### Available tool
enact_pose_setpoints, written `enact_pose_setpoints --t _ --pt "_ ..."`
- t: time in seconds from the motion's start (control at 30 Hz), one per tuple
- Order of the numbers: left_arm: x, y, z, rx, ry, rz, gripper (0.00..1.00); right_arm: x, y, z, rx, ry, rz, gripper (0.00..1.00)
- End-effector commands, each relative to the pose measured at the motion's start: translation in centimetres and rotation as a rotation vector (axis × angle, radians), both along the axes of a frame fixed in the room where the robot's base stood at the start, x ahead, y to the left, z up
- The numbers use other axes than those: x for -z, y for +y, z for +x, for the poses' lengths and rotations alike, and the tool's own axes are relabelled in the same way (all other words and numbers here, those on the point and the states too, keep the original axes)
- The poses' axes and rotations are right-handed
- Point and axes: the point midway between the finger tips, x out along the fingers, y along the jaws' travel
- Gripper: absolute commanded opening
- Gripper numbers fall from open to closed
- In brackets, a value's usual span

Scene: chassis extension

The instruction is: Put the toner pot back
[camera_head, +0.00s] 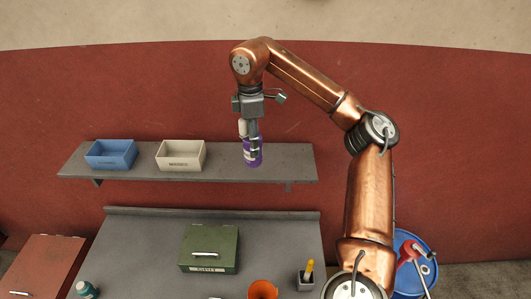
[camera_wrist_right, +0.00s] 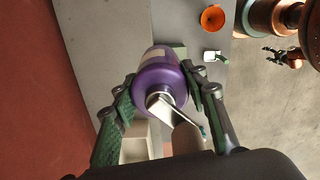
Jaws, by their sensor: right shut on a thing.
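The toner pot appears to be the purple bottle with a pale label (camera_head: 254,159), at the right part of the wall shelf (camera_head: 290,160) in the head view. My right gripper (camera_head: 251,143) comes down from above and is shut on it. In the right wrist view the purple pot (camera_wrist_right: 155,78) sits between both green-padded fingers, its silvery top with a thin spout toward the camera. I cannot tell whether its base touches the shelf.
A blue bin (camera_head: 110,155) and a beige bin (camera_head: 181,156) stand on the shelf to the left. Below, the workbench (camera_head: 150,240) holds a green box (camera_head: 209,249), an orange funnel (camera_head: 262,290) and a cup with a yellow-handled tool (camera_head: 306,280). The shelf's right end is bare.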

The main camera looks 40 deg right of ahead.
Motion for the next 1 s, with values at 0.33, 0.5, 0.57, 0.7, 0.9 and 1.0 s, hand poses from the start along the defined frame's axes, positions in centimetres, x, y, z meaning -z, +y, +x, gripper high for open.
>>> enact_pose_setpoints --t 0.33,0.5,0.57,0.7,0.9,1.0 --pt "-3.2 -0.1 0.0 0.000 0.000 0.000 0.61 4.8 -5.5 2.0 0.001 0.001 0.000 0.08" --pt "-3.5 0.0 0.0 -0.001 0.000 0.000 0.61 5.9 -6.2 2.4 -0.002 -0.001 0.000 0.08" --pt "-3.8 -0.1 0.0 -0.001 0.000 0.000 0.61 6.4 -6.6 2.5 0.000 0.000 0.000 0.08" --pt "-4.6 -0.1 0.0 -0.001 -0.001 0.000 0.61 8.4 -6.9 2.6 -0.004 0.003 -0.001 0.08" --pt "-4.9 0.0 0.0 -0.001 -0.001 0.000 0.61 9.9 -6.8 2.7 -0.003 -0.003 0.001 0.08" --pt "-4.8 0.0 0.0 -0.001 -0.001 0.000 0.61 10.0 -6.8 2.7 -0.003 -0.004 0.000 0.08"
